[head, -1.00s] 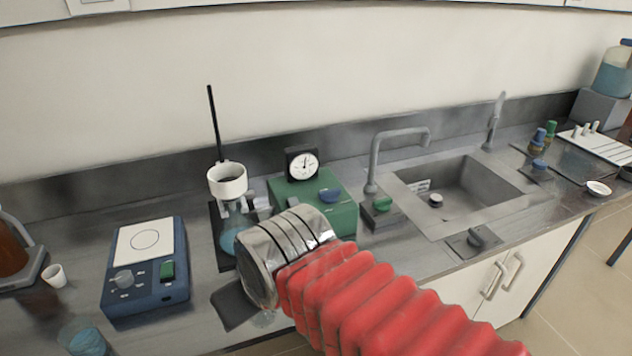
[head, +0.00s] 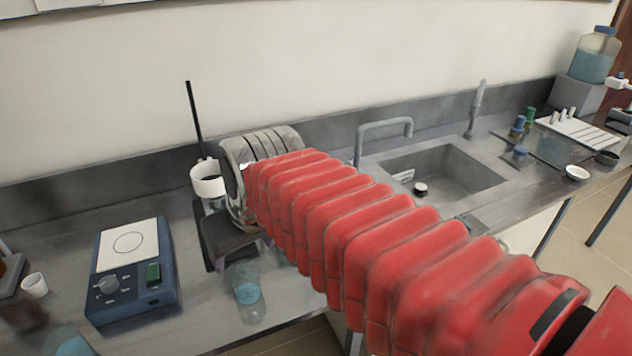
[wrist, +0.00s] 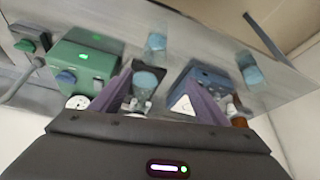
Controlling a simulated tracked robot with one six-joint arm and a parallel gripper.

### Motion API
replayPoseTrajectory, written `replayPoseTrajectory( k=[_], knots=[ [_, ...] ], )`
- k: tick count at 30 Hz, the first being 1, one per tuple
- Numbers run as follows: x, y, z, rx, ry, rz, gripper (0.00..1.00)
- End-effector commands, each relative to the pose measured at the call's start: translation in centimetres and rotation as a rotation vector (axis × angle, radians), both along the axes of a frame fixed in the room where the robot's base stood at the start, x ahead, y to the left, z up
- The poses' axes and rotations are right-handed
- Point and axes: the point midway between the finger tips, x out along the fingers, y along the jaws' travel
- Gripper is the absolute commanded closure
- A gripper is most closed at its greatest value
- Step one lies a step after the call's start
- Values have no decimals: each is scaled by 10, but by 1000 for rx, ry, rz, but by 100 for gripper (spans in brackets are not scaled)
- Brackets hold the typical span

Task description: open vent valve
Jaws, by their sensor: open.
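The green box (wrist: 85,58) shows at the left of the wrist view, with a lit green spot on it, a blue knob (wrist: 66,78) and a round white dial gauge (wrist: 77,102). No label shows, so I cannot tell for sure whether this knob is the vent valve. In the head view my arm hides the box. My gripper (wrist: 160,80) is open and empty, its purple fingers spread; the box and knob lie to the left of them. In the head view my gripper's dark body (head: 225,238) is over the bench, near the white funnel (head: 208,178).
A flask with blue liquid (wrist: 146,82) shows between the fingers. A beaker (head: 247,290) stands in front of my gripper. A blue hotplate (head: 130,270) is at left, near a black stand rod (head: 194,120). The sink (head: 440,172) and tap (head: 385,127) are at right.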

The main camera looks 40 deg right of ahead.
Motion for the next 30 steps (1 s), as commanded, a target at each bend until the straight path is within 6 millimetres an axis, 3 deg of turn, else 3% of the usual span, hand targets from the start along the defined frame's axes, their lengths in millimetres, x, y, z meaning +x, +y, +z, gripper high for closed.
replayPoseTrajectory(
  k=[8,15,24,30],
  knots=[
    [58,-67,21,1,29,-71,28],
    [98,-139,28,6,47,-124,28],
    [130,-246,21,15,64,-187,28],
    [137,-298,13,21,68,-214,28]
  ],
)
